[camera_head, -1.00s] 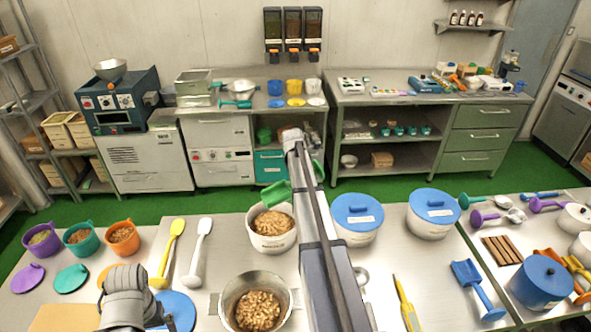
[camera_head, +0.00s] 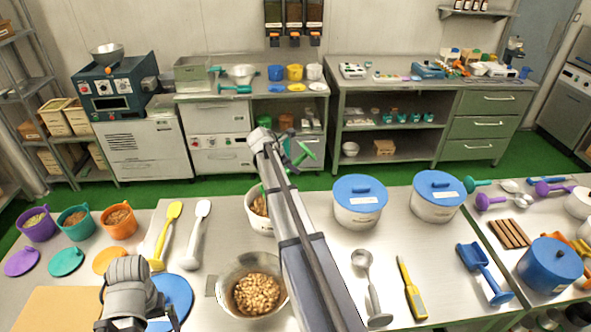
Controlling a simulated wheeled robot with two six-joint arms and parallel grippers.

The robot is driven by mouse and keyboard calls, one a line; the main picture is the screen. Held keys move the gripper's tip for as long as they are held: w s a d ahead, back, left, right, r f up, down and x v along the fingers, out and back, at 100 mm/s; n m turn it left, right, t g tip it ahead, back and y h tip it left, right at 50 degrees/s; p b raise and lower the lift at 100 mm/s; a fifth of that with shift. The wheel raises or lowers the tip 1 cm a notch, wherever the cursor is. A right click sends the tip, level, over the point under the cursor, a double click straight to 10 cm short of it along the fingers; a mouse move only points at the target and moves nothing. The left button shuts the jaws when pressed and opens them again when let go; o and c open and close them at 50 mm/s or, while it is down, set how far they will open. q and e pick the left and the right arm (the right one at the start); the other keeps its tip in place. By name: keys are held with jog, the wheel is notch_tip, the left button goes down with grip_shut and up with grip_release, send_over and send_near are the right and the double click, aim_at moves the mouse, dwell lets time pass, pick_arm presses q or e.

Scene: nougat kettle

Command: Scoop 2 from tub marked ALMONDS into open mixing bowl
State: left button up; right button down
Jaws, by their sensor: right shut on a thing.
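A white tub (camera_head: 254,222) holding brown nuts stands on the near table, largely behind my right arm; its label is hidden. A steel mixing bowl (camera_head: 228,277) with a side handle stands open in front of it and holds pale nuts. My right gripper (camera_head: 276,150) is above and beyond the tub, shut on a green scoop (camera_head: 304,154). Part of the scoop shows right of the arm; the arm hides most of the rest, so its load cannot be seen. My left arm (camera_head: 130,285) is at the lower left; its fingers are not clear.
Two white tubs with blue lids (camera_head: 360,190) stand right of my right arm. A steel ladle (camera_head: 367,280), a yellow tool (camera_head: 411,288) and a blue scoop (camera_head: 484,272) lie nearer. Yellow and white spoons (camera_head: 196,235) lie left of the tub. Small cups (camera_head: 118,221) stand farther left.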

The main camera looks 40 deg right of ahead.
jog(key=shift+w+a+f+h+b, duration=0.2)
jog(key=shift+a+f+h+b, duration=0.7)
jog(key=shift+b, duration=0.85)
notch_tip(320, 180, down, 2)
jog(key=shift+b, duration=1.05)
jog(key=f+b, duration=0.2)
jog(key=a+f+b, duration=0.1)
jog(key=f+b, duration=0.1)
jog(key=shift+w, duration=0.1)
jog(key=d+y+p, duration=0.1)
jog(key=y, duration=0.1)
jog(key=d+f+y+p, duration=0.1)
jog(key=y, duration=0.1)
jog(key=d+f+y+p, duration=0.1)
jog(key=y+p, duration=0.1)
jog(key=shift+s+d+f+m+t+y, duration=0.1)
jog(key=shift+s+d+m+t+y, duration=0.2)
jog(key=shift+t+y, duration=0.1)
notch_tip(320, 180, up, 9)
jog(key=d+y+p, duration=0.2)
jog(key=p, duration=0.7)
jog(key=shift+s+d+r+t+p, duration=0.2)
jog(key=shift+s+d+t+p, duration=0.1)
jog(key=shift+p, duration=0.05)
